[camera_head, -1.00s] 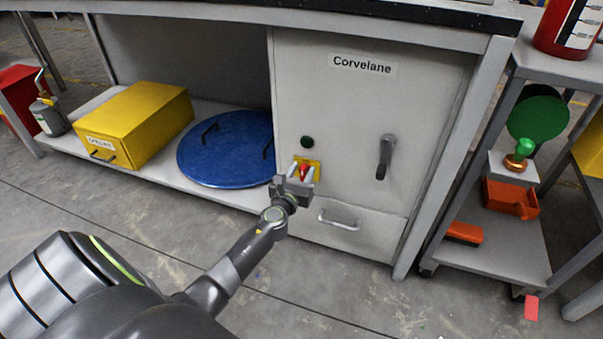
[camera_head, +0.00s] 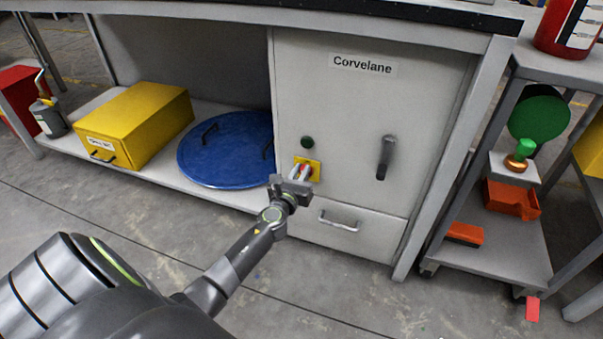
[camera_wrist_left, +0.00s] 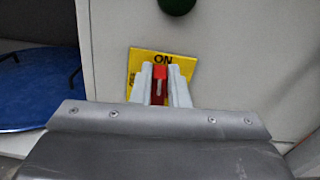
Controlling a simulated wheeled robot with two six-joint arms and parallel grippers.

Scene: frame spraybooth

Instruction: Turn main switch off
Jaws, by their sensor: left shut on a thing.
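The main switch is a yellow plate (camera_head: 316,165) with a red handle on the grey cabinet front. In the left wrist view the plate (camera_wrist_left: 187,67) reads ON at the top, and smaller lettering at its left edge is partly hidden. The red handle (camera_wrist_left: 159,74) stands in line with ON, its white mark running up and down. My left gripper (camera_head: 301,172) is shut on the red handle, with one pale finger on each side. The fingers hide the lower plate. My right gripper is not in view.
A dark green round button (camera_head: 307,142) sits just above the switch. A dark lever handle (camera_head: 387,156) is to its right, and a drawer handle (camera_head: 338,221) is below. A blue round lid (camera_head: 225,150) and a yellow box (camera_head: 140,120) lie on the shelf at left.

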